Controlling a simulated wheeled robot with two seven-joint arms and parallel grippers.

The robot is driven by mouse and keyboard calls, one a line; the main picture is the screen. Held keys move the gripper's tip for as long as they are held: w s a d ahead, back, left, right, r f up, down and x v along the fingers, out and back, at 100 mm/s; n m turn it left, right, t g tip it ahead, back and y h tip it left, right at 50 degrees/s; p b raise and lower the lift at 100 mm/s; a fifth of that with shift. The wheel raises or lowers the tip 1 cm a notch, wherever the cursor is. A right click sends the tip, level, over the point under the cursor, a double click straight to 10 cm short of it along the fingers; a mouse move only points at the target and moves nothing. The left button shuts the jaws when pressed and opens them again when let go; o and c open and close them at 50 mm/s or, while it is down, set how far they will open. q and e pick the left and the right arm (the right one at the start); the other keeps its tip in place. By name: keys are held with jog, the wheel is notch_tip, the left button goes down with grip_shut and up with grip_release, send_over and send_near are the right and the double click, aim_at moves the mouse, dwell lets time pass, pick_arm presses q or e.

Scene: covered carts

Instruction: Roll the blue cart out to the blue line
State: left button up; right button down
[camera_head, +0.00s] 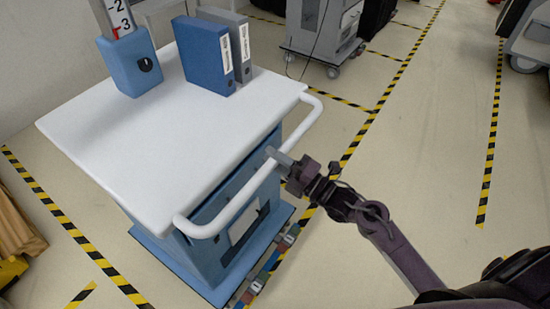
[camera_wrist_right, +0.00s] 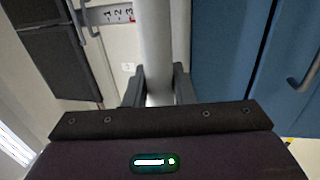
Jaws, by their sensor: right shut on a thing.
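The blue cart (camera_head: 140,135) has a white top and a blue body and stands at the left of the head view. A white bar handle (camera_head: 236,203) runs along its right side; it also shows upright in the wrist view (camera_wrist_right: 154,40). My right gripper (camera_head: 276,156) is shut on the handle near its middle. In the wrist view its two fingers (camera_wrist_right: 158,88) lie on either side of the bar. The blue cart body (camera_wrist_right: 225,55) shows at the right there. I see no blue line in either view. My left gripper is out of view.
Blue and grey binders (camera_head: 205,57) and a blue box-like thing (camera_head: 132,65) stand on the cart top. Yellow-black striped lines (camera_head: 372,117) mark the floor. A grey cart (camera_head: 322,30) stands behind. The floor at the right (camera_head: 440,110) is clear.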

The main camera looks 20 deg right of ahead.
jog(key=shift+s+d+f, duration=0.2)
jog(key=shift+s+d, duration=0.1)
jog(key=shift+s, duration=0.15)
jog(key=shift+s+d+r, duration=0.1)
jog(key=shift+s+d, duration=0.15)
jog(key=shift+s, duration=0.05)
jog(key=c, duration=1.4)
grip_release()
jog(key=shift+s+d+r, duration=0.1)
jog(key=shift+d, duration=0.05)
jog(key=shift+o, duration=0.7)
jog(key=shift+w+a, duration=0.2)
jog(key=b+v, duration=0.1)
jog(key=v, duration=0.6)
jog(key=shift+s+d+b, duration=0.25)
jog(key=shift+s+b, duration=0.05)
jog(key=shift+b, duration=0.1)
jog(key=shift+o, duration=0.3)
